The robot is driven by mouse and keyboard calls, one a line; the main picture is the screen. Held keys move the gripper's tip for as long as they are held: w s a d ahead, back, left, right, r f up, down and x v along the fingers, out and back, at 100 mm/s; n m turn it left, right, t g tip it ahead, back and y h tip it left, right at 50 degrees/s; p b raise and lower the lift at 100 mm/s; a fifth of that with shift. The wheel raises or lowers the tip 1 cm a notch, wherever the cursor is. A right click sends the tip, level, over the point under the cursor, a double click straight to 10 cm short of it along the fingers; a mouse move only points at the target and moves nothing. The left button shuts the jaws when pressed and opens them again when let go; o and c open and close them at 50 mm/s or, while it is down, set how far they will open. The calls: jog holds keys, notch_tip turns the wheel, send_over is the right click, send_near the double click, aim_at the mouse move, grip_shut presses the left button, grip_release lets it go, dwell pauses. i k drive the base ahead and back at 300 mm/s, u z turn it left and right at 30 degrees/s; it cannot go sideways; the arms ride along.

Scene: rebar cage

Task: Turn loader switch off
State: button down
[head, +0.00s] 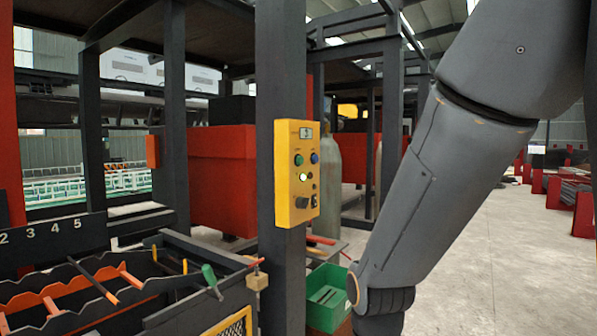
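A yellow control box (297,173) is fixed to a dark upright post in the middle of the head view. My gripper is not in view.
A dark rack (52,235) with numbered slots and orange and dark bars stands at lower left. A green bin (325,298) sits below the box, close to my arm. A grey gas cylinder (329,150) stands behind. Open floor (470,260) lies to the right.

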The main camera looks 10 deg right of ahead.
aim_at(301, 203)
jog(key=k, duration=1.2)
jog(key=z, duration=0.65)
jog(key=i, duration=1.55)
jog(key=u, duration=0.4)
